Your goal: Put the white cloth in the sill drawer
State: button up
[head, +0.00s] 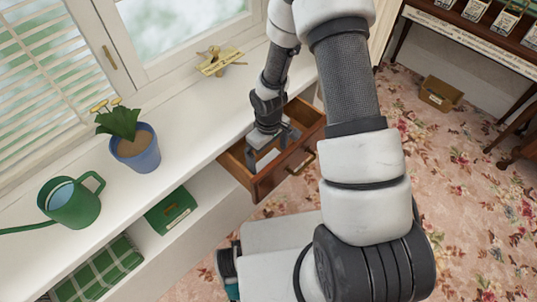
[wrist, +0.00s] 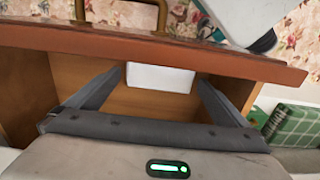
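The sill drawer (head: 264,185) is pulled open under the white window sill. A flat white piece, seemingly the white cloth (head: 266,159), is inside the drawer; it also shows as a white rectangle in the wrist view (wrist: 160,79). My gripper (head: 271,143) reaches down into the drawer from above. Its two fingers are spread wide, one on each side of the white cloth, with little gap in the picture. Whether they touch it is not clear. The drawer front (wrist: 225,62) with its brass handle (wrist: 125,8) lies beyond the fingers in the wrist view.
On the sill (head: 190,130) stand a green watering can (head: 76,204), a blue potted plant (head: 138,152) and a yellow model plane (head: 220,63). A green box (head: 170,211) and green plaid fabric (head: 98,272) sit on the shelf below. A cardboard box (head: 440,94) is on the floral floor.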

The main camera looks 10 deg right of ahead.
notch_tip(320, 180, up, 17)
jog(key=p, duration=0.3)
jog(key=shift+r+p, duration=0.2)
jog(key=shift+p, duration=0.1)
jog(key=s+d+r+m+t+h, duration=0.1)
jog(key=s+d+r+m, duration=0.1)
jog(key=r, duration=0.7)
jog(key=s+d+r+m+t, duration=0.1)
jog(key=s+d+r+t, duration=0.15)
jog(key=r, duration=0.55)
jog(key=s+r+m+t+y, duration=0.15)
jog(key=s+r+m, duration=0.25)
jog(key=s+r, duration=0.65)
notch_tip(320, 180, up, 12)
jog(key=p, duration=1.2)
jog(key=shift+s+d+t, duration=0.3)
jog(key=shift+s+d, duration=0.05)
jog(key=shift+d, duration=0.1)
jog(key=shift+f+h, duration=0.1)
jog(key=shift+h, duration=0.15)
jog(key=shift+c, duration=0.4)
